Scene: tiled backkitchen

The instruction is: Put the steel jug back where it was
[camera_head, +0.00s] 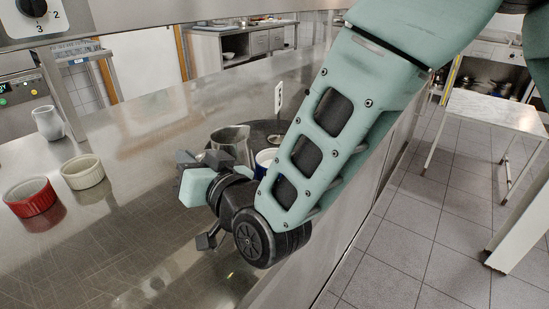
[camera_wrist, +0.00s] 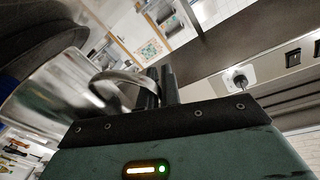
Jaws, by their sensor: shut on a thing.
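The steel jug (camera_head: 231,139) shows in the head view just behind my gripper (camera_head: 203,160), in front of the left part of a dark round tray (camera_head: 262,128). My gripper and forearm hide its lower part, so I cannot tell whether its base touches anything. In the wrist view the jug (camera_wrist: 62,92) fills the left side, looking tilted with the camera. Its curved handle (camera_wrist: 125,77) reaches to my dark gripper fingers (camera_wrist: 163,86). My gripper is shut on the jug, at the handle.
A blue-and-white cup (camera_head: 264,158) stands right of the jug, partly behind my arm. A red ramekin (camera_head: 31,196), a cream ramekin (camera_head: 83,171) and a white jug (camera_head: 47,122) stand at the left. The steel counter (camera_head: 130,235) is bare in front.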

